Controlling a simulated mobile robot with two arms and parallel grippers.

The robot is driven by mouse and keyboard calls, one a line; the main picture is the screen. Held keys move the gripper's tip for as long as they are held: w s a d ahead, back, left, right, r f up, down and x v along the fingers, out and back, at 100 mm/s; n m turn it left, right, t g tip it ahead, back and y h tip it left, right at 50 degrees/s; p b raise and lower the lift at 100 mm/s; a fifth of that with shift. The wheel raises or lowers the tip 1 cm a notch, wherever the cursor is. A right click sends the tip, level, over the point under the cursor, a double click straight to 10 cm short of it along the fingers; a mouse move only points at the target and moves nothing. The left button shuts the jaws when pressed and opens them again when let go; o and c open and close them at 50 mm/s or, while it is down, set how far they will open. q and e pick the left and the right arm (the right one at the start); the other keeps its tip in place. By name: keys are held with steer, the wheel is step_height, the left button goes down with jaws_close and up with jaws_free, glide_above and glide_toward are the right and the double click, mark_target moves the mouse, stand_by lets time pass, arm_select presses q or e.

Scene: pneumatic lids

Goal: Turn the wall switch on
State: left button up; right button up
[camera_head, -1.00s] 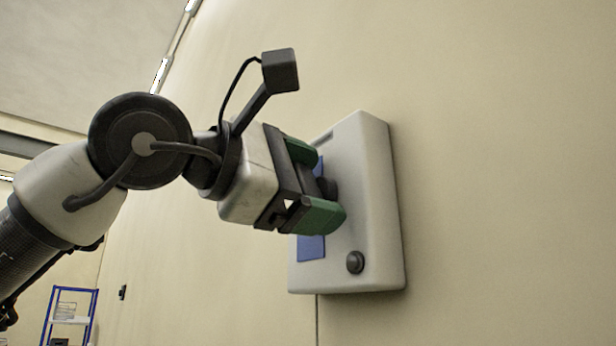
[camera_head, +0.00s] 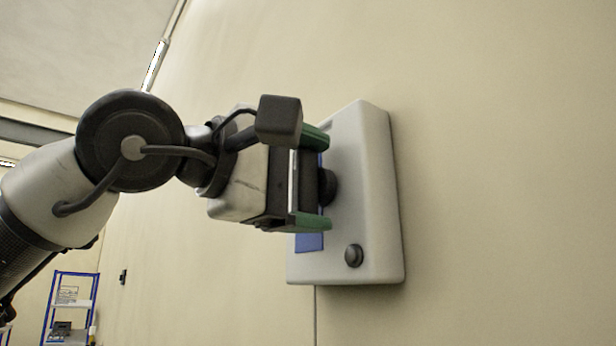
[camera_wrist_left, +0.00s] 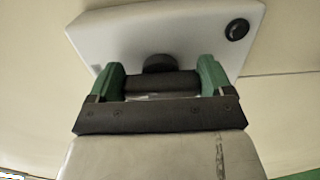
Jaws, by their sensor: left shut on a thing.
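The wall switch is a pale box (camera_head: 365,200) on the beige wall, with a blue panel (camera_head: 309,242), a dark central knob (camera_head: 328,187) and a small round black button (camera_head: 354,256) low on its face. My left gripper (camera_head: 322,182) is at the box front, its green fingers on either side of the dark handle of the knob, shut on it. The left wrist view shows the box (camera_wrist_left: 160,32), the handle as a dark bar (camera_wrist_left: 161,83) between the fingers, and the round part (camera_wrist_left: 159,63) behind it. The gripper partly hides the knob and blue panel. My right gripper is not in view.
The wall (camera_head: 500,170) right of the box is bare. A blue-framed shelf (camera_head: 72,305) stands far off at the lower left. A small dark fixture (camera_head: 123,277) is on the wall left of the box.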

arm_select(q)
steer(key=o, duration=0.8)
steer(key=shift+s+a+f+b, duration=0.1)
steer(key=shift+s+a+b, duration=0.15)
steer(key=shift+a+b, duration=0.05)
steer(key=b+v, duration=0.3)
steer(key=v, duration=0.7)
steer(key=shift+b, duration=0.4)
